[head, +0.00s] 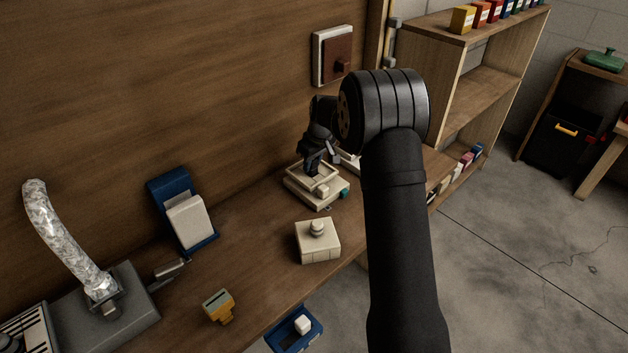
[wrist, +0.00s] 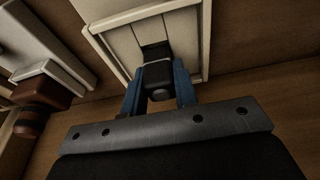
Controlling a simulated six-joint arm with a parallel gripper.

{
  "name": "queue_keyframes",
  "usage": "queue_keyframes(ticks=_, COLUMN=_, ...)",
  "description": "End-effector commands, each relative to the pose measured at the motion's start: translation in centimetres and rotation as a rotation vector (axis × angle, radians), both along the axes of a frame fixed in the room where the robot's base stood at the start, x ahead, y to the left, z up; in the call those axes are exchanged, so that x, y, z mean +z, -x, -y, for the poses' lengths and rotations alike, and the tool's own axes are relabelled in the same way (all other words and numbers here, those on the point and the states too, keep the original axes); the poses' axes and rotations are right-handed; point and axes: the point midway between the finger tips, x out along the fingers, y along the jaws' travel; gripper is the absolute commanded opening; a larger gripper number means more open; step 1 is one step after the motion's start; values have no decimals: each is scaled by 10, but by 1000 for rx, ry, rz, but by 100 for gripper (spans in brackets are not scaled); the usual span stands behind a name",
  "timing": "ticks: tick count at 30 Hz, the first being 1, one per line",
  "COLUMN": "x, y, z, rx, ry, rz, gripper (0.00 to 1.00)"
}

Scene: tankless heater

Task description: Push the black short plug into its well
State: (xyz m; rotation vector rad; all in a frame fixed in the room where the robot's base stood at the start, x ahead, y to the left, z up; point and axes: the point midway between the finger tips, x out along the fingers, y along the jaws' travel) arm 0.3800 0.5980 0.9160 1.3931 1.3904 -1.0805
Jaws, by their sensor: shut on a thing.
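My gripper (wrist: 158,82) is shut on the black short plug (wrist: 158,72), with one blue finger on each side of it. The plug's far end is at a dark opening, the well (wrist: 155,50), in the floor of a cream-rimmed tray (wrist: 115,20). I cannot tell how deep the plug sits or whether it touches the well's walls. In the head view my gripper (head: 317,168) points down over the cream tray unit (head: 300,190) on the wooden bench. The plug cannot be made out there.
A cream box with a round knob (head: 318,241) stands in front of the tray unit. A blue holder (head: 160,193), a grey unit with a foil hose (head: 125,292) and a yellow piece (head: 218,305) are to the left. A red-brown panel (head: 332,55) is on the wall behind.

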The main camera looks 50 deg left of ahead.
Motion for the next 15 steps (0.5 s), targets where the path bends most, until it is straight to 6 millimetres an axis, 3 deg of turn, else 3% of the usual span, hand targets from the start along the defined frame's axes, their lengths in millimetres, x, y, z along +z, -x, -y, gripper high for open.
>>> queue_keyframes(ticks=15, x=-6, y=0, z=0, rx=0, ry=0, rz=0, gripper=0)
